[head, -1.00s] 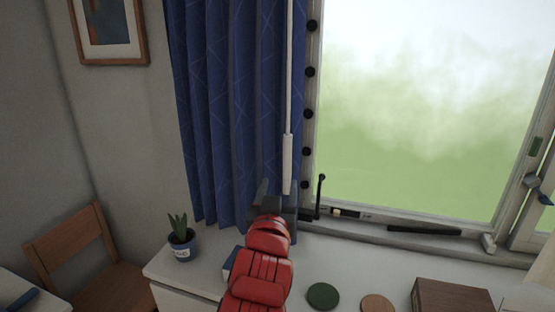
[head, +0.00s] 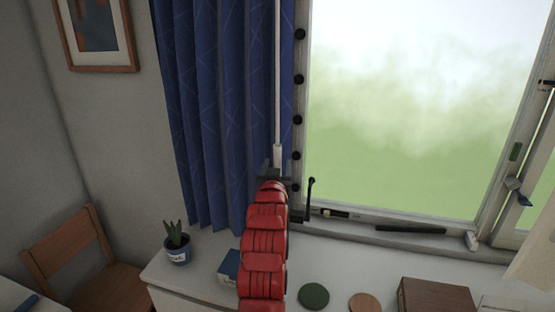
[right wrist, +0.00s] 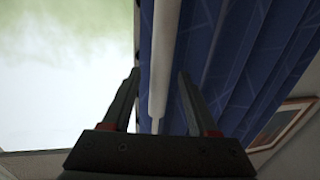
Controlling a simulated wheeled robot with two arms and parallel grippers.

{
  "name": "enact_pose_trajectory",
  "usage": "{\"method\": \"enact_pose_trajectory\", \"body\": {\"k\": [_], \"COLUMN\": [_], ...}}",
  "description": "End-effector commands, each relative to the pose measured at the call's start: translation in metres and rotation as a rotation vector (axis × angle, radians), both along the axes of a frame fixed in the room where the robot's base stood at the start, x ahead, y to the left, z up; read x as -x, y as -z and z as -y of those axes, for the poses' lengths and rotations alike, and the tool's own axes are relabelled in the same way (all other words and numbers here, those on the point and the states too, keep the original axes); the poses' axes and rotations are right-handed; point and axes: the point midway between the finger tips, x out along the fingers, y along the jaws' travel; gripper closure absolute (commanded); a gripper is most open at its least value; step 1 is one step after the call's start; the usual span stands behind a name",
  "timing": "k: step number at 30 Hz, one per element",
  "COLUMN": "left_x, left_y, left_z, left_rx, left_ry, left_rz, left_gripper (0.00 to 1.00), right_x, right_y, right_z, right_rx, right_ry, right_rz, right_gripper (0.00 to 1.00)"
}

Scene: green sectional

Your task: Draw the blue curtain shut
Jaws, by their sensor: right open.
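The blue curtain (head: 215,110) hangs bunched at the left side of the window, with the glass uncovered. A thin white wand (head: 277,85) with a thicker lower handle hangs at the curtain's right edge. My right gripper (head: 274,168) is at the handle's lower part and hides its end. In the right wrist view, the white wand (right wrist: 160,60) runs between the two open fingers, with the curtain (right wrist: 225,70) behind it. I cannot tell whether either finger touches it. My left gripper is not in view.
A window handle (head: 309,195) sticks up just right of my right gripper. A potted plant (head: 177,245), a blue box (head: 229,264), a green coaster (head: 313,296) and a brown box (head: 435,297) are on the white cabinet top. A wooden chair (head: 75,250) stands at left.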

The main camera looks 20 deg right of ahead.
Motion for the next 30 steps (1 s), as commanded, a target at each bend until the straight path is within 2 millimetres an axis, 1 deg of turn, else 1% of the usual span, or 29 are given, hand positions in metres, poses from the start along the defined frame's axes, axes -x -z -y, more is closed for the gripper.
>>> {"method": "enact_pose_trajectory", "body": {"k": [3, 6, 14, 17, 18, 20, 24, 30], "left_x": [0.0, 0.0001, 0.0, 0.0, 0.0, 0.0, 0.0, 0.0], "left_y": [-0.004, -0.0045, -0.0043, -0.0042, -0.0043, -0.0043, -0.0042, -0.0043], "left_z": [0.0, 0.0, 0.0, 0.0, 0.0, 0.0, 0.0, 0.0], "left_rx": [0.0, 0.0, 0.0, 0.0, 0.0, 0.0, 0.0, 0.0], "left_ry": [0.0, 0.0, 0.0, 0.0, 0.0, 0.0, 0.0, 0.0], "left_rz": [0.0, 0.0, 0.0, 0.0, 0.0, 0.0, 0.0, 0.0], "left_gripper": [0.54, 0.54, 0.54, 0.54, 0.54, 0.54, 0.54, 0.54], "right_x": [-0.0084, -0.0117, -0.0123, -0.0122, -0.0122, -0.0122, -0.0121, -0.0121], "right_y": [-0.0007, 0.0005, 0.0013, 0.0012, 0.0013, 0.0013, 0.0013, 0.0013], "right_z": [0.0038, 0.0046, 0.0052, 0.005, 0.005, 0.0049, 0.005, 0.005], "right_rx": [0.002, 0.001, 0.001, 0.001, 0.001, 0.001, 0.001, 0.001], "right_ry": [0.0, -0.001, -0.001, -0.001, -0.001, -0.001, -0.001, -0.001], "right_rz": [-0.001, -0.002, -0.001, -0.001, -0.001, -0.001, -0.001, -0.001], "right_gripper": [0.41, 0.41, 0.41, 0.57, 0.64, 0.75, 1.0, 1.0]}}
